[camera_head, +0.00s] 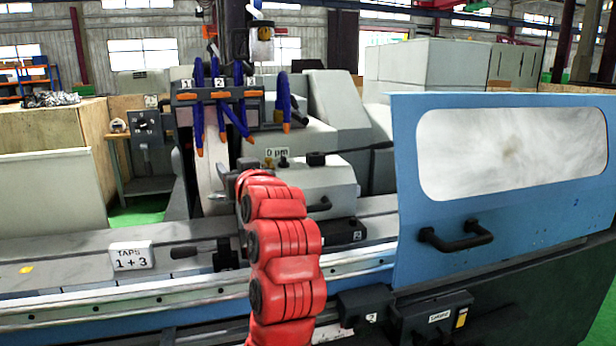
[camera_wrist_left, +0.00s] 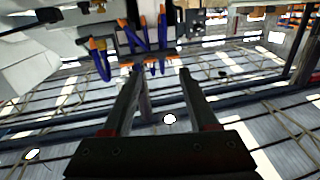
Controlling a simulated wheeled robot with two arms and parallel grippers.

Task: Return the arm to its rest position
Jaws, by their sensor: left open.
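My red left arm (camera_head: 285,245) rises from the bottom middle of the head view and reaches over the front rail towards the grinding wheel area. Its gripper is mostly hidden behind the arm's far end in that view. In the left wrist view my left gripper (camera_wrist_left: 160,72) shows two dark fingers spread apart, with nothing between them. Blue coolant hoses with orange tips (camera_wrist_left: 145,38) appear beyond the fingertips. They also show in the head view (camera_head: 220,95), above and beyond the arm's far end. My right gripper is in neither view.
The grinder's blue door (camera_head: 500,235) with a window and black handle (camera_head: 455,238) stands right of the arm. A "TAPS 1 + 3" sign (camera_head: 132,256) sits on the bed at left. Control boxes (camera_head: 430,315) are at lower right. Space above the left bed looks clear.

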